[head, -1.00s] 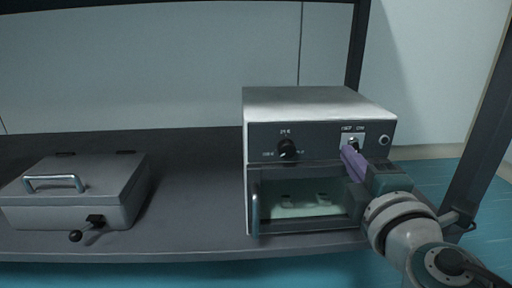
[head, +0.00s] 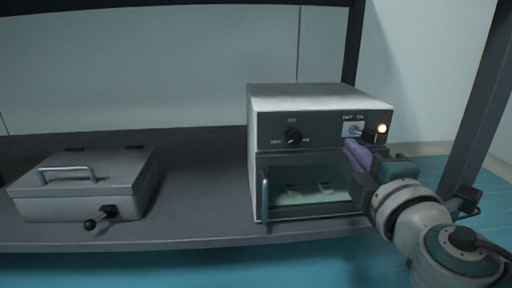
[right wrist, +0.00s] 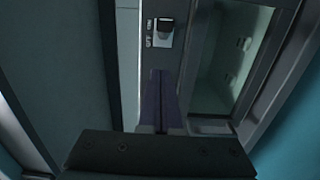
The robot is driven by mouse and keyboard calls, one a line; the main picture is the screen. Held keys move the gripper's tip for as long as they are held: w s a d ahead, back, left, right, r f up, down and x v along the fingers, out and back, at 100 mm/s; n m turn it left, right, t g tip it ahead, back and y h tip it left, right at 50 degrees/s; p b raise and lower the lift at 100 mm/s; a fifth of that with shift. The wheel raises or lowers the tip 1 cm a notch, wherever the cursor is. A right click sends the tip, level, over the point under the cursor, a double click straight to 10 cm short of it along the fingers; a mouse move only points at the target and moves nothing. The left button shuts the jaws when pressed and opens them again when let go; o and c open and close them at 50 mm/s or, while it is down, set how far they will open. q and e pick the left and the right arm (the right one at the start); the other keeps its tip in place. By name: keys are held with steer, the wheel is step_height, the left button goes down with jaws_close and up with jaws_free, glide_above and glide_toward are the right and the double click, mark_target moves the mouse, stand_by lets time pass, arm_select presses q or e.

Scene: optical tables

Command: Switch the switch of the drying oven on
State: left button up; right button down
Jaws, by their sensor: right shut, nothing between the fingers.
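The drying oven (head: 320,92) is a white box with a dark front panel, standing at the right of the grey table. Its switch (head: 354,129) sits on a light plate marked OFF and ON at the panel's upper right. My right gripper (head: 352,147) has purple fingers, shut and empty, just below the switch plate. In the right wrist view the closed fingers (right wrist: 160,92) point towards the switch (right wrist: 165,27), apart from it. The left gripper is not in view.
A black knob (head: 292,135) is on the oven's panel, above a windowed door with a vertical handle (head: 265,197). A grey lidded box (head: 85,195) stands at the left. A dark frame post (head: 486,110) rises at the right. The table between is clear.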

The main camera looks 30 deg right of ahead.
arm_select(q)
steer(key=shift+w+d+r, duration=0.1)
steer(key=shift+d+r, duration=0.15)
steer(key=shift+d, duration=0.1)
arm_select(e)
steer(key=s+d, duration=0.5)
steer(key=s, duration=0.3)
steer(key=shift+s, duration=0.15)
